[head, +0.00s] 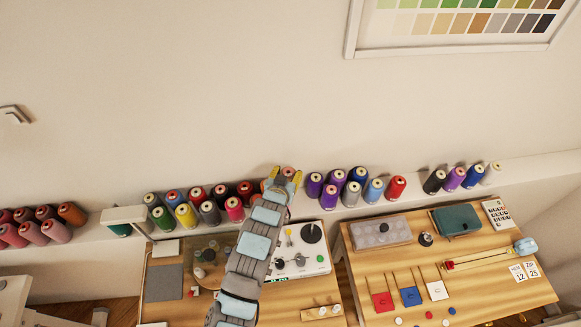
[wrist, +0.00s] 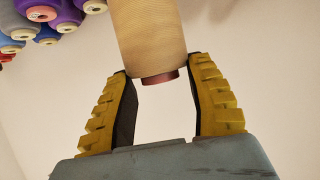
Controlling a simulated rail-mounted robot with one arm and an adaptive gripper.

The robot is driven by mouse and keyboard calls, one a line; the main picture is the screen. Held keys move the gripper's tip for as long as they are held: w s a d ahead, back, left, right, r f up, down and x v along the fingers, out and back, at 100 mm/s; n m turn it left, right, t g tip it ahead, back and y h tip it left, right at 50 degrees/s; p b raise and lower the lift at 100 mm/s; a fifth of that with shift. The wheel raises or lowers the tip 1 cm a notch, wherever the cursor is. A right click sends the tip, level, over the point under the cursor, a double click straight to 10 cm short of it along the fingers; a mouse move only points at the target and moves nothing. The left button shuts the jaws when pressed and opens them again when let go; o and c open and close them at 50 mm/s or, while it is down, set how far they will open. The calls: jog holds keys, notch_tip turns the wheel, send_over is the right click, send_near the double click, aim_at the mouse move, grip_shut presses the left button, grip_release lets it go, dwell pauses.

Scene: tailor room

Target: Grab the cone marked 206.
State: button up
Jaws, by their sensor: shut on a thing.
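A tan thread cone (wrist: 150,32) with a reddish core end is between the two yellow fingers of my gripper in the wrist view. My gripper (head: 283,177) is shut on this cone, at the row of cones along the wall ledge in the head view. The fingertips sit on either side of the cone's lower end, and its far end runs out of the wrist view. In the head view the gripper mostly hides the cone. No number, 206 or other, can be read on any cone.
Red and dark cones (head: 234,208) stand close on the left of my gripper. Purple and blue cones (head: 331,195) stand close on the right.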

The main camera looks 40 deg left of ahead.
jog(key=s+d+b, duration=0.1)
jog(key=s+d, duration=0.5)
jog(key=s, duration=0.5)
jog(key=shift+s, duration=0.2)
